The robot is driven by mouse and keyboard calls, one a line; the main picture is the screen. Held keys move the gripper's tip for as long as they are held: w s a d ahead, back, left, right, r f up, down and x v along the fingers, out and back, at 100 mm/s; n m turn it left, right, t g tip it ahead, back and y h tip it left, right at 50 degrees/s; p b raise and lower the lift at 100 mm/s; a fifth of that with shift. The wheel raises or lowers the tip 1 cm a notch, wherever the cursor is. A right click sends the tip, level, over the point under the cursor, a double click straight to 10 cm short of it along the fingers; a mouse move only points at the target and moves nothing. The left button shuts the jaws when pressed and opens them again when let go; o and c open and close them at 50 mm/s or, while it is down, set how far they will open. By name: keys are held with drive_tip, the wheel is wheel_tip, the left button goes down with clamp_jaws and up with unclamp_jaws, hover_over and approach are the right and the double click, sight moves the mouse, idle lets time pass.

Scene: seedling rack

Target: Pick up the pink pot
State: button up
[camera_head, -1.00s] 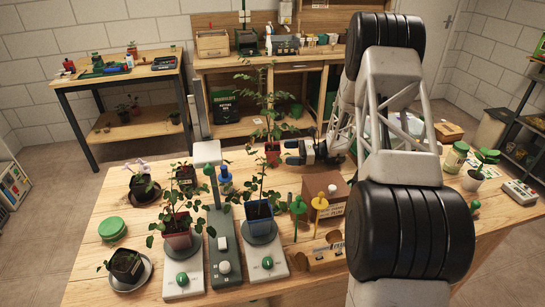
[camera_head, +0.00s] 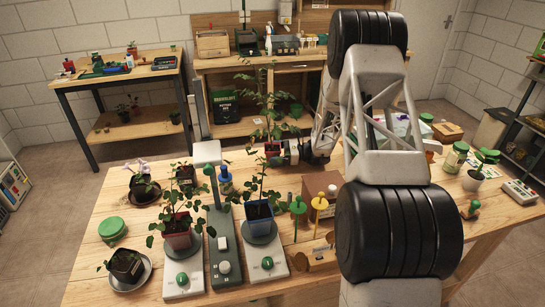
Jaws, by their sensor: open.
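A small reddish-pink pot (camera_head: 272,149) with a tall leafy plant stands near the far edge of the workbench. My gripper (camera_head: 283,151) is low at the pot's right side, its fingers pointing left toward it. The gripper is open. The fingertips are very close to the pot or overlap it in this view; I cannot tell whether they touch it or lie around it. Another reddish pot (camera_head: 178,236) with a leafy plant stands on a white device at the front left.
A blue pot (camera_head: 259,214) with a plant stands on a second white device (camera_head: 267,262), with a dark grey device (camera_head: 224,262) between the two. A brown box (camera_head: 321,186) is in front of my gripper. A blue bottle (camera_head: 225,180) stands left of it.

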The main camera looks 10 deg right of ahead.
sight(275, 149)
idle(0.3)
drive_tip(key=c, duration=1)
drive_tip(key=shift+r, duration=0.2)
drive_tip(key=shift+r, duration=4.8)
